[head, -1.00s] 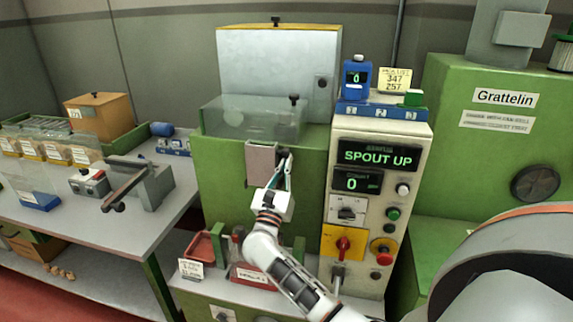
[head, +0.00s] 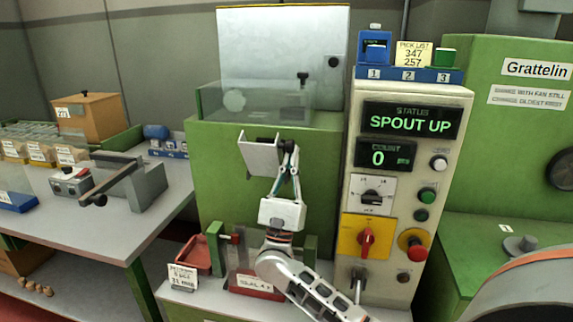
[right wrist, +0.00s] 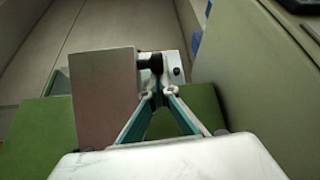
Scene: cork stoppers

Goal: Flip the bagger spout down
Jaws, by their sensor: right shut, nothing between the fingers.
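The bagger spout (head: 259,155) is a grey metal flap on the front of the green machine, below the clear hopper. It stands tilted out from the green face. The status panel (head: 410,122) reads SPOUT UP. My right gripper (head: 288,148) is shut and empty, its fingertips at the right edge of the spout by a dark knob. In the right wrist view, the spout (right wrist: 103,95) is left of the fingertips (right wrist: 157,90), and the black knob (right wrist: 151,62) is just beyond them. I cannot tell whether the fingertips touch it. My left gripper is not in view.
The control panel with a red emergency button (head: 413,244) stands close on the right of my arm. A red tray (head: 194,255) and a red-based sign (head: 255,284) sit on the ledge below. A bench (head: 130,225) with boxes is at left.

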